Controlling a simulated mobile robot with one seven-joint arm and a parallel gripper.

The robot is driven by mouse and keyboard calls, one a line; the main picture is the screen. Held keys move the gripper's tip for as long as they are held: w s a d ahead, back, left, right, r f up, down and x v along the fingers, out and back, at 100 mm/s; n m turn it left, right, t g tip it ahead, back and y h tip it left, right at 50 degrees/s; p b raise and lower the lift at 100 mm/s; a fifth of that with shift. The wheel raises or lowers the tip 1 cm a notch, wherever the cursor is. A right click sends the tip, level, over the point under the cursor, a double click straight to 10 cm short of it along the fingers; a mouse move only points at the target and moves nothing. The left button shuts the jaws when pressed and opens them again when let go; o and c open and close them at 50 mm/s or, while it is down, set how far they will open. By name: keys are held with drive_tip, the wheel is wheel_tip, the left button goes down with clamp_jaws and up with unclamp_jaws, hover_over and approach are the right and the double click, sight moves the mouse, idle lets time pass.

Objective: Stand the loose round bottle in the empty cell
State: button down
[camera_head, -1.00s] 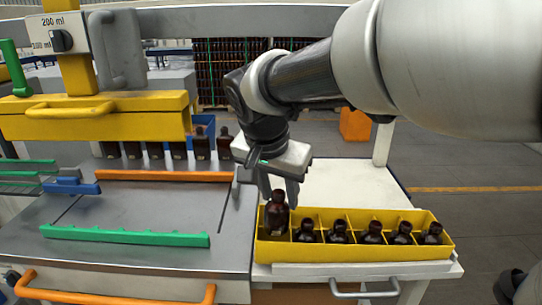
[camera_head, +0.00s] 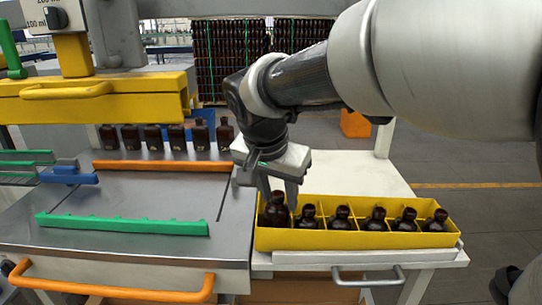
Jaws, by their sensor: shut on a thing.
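My gripper (camera_head: 278,188) is over the left end of the yellow crate (camera_head: 350,240). Its fingers are shut on a dark amber bottle (camera_head: 276,212), which is upright in the leftmost cell. This bottle's top stands about level with or slightly above the others, and its lower part is hidden by the crate's front wall. I cannot tell whether its base touches the cell floor. Several other amber bottles (camera_head: 376,220) stand in the cells to the right, one per cell.
The crate stands on a white table (camera_head: 345,178) with bare room behind it. To the left is a grey metal worktop with a green rail (camera_head: 120,224) and an orange rail (camera_head: 160,165). Several bottles (camera_head: 154,137) stand in a row behind it. A yellow machine housing (camera_head: 90,97) overhangs at left.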

sight(278, 206)
drive_tip(key=shift+f, duration=0.25)
drive_tip(key=shift+a+f+b, duration=0.1)
drive_tip(key=shift+f+b, duration=1.15)
drive_tip(key=c, duration=1)
unclamp_jaws()
drive_tip(key=shift+c, duration=0.2)
drive_tip(key=shift+r, duration=0.1)
drive_tip(key=p+v, duration=0.3)
drive_tip(key=v, duration=1.4)
drive_tip(key=shift+s+r, duration=0.1)
